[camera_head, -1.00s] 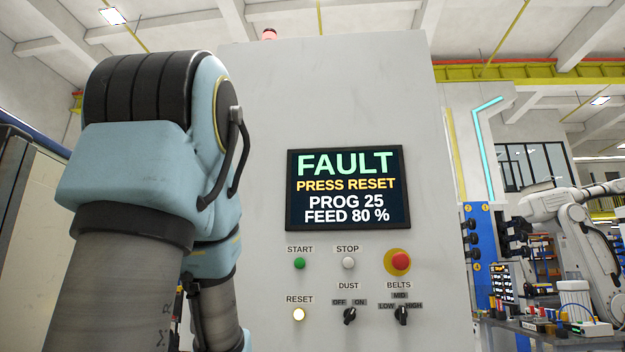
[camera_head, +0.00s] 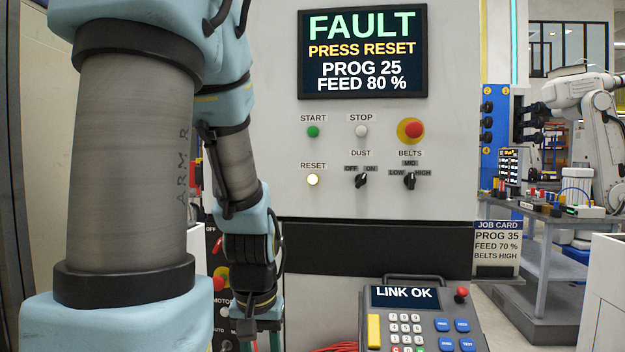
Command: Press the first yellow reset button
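The RESET button (camera_head: 313,180) is a round, lit, pale yellow button on the grey control cabinet, under its RESET label and below the green START button (camera_head: 313,132). Nothing touches it. The screen (camera_head: 362,55) above reads FAULT, PRESS RESET, PROG 25, FEED 80 %. My arm comes down on the left side, and its wrist hangs left of and below the RESET button, apart from it.
A keypad pendant (camera_head: 425,325) reads LINK OK. A job card (camera_head: 497,245) reads PROG 35, FEED 70 %, BELTS HIGH.

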